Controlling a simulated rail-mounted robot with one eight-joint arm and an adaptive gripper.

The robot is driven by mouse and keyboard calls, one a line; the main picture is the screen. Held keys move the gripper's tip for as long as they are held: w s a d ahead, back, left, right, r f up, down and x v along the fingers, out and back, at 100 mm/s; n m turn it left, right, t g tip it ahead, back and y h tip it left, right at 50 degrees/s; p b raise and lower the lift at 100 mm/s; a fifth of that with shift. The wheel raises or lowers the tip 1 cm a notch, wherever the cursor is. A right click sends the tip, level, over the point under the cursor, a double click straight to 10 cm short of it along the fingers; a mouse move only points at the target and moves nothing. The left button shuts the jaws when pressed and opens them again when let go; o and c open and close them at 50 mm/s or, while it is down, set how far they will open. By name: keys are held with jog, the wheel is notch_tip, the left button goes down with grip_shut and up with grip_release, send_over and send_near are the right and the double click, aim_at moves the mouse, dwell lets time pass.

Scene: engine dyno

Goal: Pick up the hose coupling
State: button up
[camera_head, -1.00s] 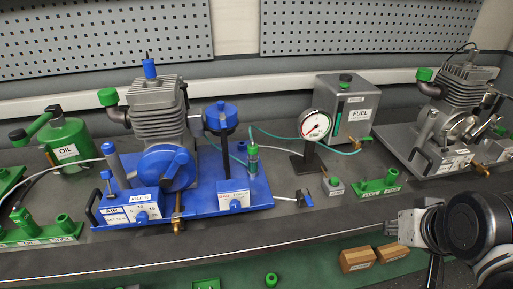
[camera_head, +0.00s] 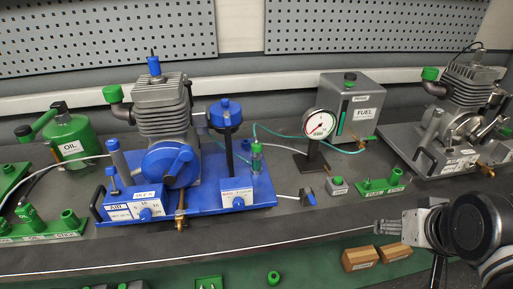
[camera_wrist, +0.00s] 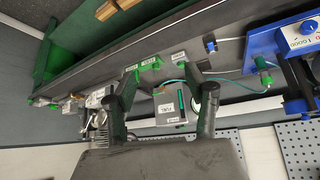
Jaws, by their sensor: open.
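What looks like the hose coupling, a small blue and metal fitting (camera_head: 306,197), lies on the dark bench at the end of a short pale hose from the blue engine stand. It also shows in the wrist view as a small blue piece (camera_wrist: 210,44), top centre. My gripper (camera_head: 380,226) is to the right of the fitting and nearer the bench's front edge, apart from it, with fingers pointing left. In the wrist view its two fingers (camera_wrist: 163,80) are spread, with nothing held between them. The fitting lies outside the gap between them.
The blue engine stand (camera_head: 205,198) is left of the fitting. A pressure gauge (camera_head: 319,124), a small grey box with a green knob (camera_head: 337,186) and a green holder (camera_head: 381,187) stand nearby. The fuel tank (camera_head: 362,100) is behind. Wooden blocks (camera_head: 360,258) lie below the front edge.

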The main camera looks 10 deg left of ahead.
jog(key=w+a+r+n+g+y+p, duration=0.1)
jog(key=w+a+r+n+p, duration=0.1)
jog(key=w+a+r+p, duration=0.45)
jog(key=w+a+r+n+g+y+p, duration=0.1)
jog(key=w+a+r+n, duration=0.3)
jog(key=w, duration=0.5)
jog(key=n+g+y+p, duration=0.2)
jog(key=n+g+p, duration=0.15)
jog(key=p, duration=0.25)
send_near(258, 144)
jog(key=shift+t, duration=0.45)
jog(key=x, duration=0.6)
jog(key=shift+s+d+p, duration=0.2)
jog(key=shift+p, duration=0.2)
jog(key=shift+s+a+p+x, duration=0.15)
jog(key=shift+p+x, duration=0.1)
jog(key=shift+x, duration=0.75)
jog(key=shift+s+a+p+x, duration=0.1)
jog(key=shift+p+x, duration=0.15)
jog(key=shift+x, duration=0.75)
jog(key=shift+w+a+f, duration=0.1)
jog(key=shift+a+f, duration=0.05)
jog(key=shift+f, duration=0.45)
